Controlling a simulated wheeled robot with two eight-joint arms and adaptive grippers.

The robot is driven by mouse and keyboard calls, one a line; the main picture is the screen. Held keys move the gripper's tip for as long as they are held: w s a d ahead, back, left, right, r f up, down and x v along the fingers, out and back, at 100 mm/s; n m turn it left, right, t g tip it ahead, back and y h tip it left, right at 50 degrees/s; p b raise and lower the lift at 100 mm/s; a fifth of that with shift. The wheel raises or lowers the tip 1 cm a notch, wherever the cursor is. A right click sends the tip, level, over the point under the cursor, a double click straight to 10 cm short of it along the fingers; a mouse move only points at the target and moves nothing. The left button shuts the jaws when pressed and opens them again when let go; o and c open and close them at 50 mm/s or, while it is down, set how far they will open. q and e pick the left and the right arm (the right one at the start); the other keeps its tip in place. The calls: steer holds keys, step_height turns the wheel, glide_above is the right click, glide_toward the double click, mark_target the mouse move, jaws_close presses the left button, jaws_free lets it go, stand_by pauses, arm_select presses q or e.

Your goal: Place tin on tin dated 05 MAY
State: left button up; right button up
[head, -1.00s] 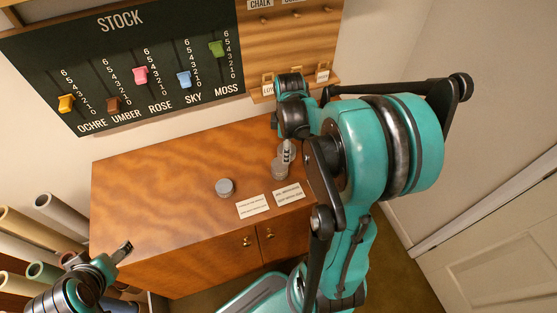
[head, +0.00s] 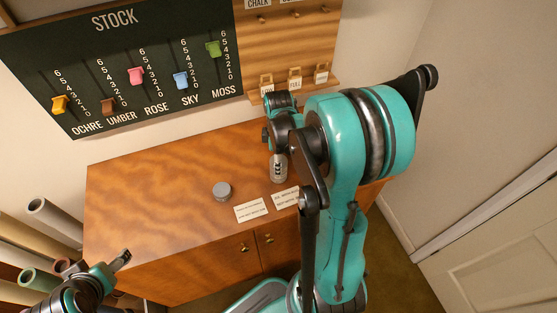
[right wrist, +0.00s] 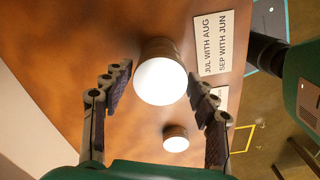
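A grey round tin (head: 222,191) stands alone on the wooden cabinet top, left of the cards; it also shows in the right wrist view (right wrist: 175,138). A second grey tin (head: 279,178) stands under my right gripper (head: 279,167). In the right wrist view this tin (right wrist: 160,80) has a bright blank top and a fairly tall side; I cannot tell whether it is one tin or a stack. My right gripper (right wrist: 157,92) is open, its fingers either side with gaps. No date is legible on either tin. My left gripper (head: 122,258) is empty, away at lower left.
Two white cards lie on the cabinet top (head: 150,200): a left card (head: 252,208) and a right card (right wrist: 217,42) reading "JUL WITH AUG, SEP WITH JUN". The stock board (head: 125,60) and wooden rack (head: 290,50) are behind. Rolls (head: 50,215) stand at left.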

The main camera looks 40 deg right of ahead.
steer(key=shift+r, duration=0.1)
steer(key=shift+r, duration=0.2)
step_height(320, 180, up, 11)
steer(key=p, duration=0.4)
steer(key=s+a+r+m+t, duration=0.2)
steer(key=a+m, duration=0.3)
steer(key=a, duration=0.3)
steer(key=s+a+r+m+t, duration=0.2)
steer(key=s+a+m+t, duration=0.2)
steer(key=a, duration=0.5)
steer(key=shift+r+m+t, duration=0.4)
steer(key=shift+t, duration=0.2)
steer(key=shift+f, duration=0.1)
step_height(320, 180, down, 6)
steer(key=b, duration=0.6)
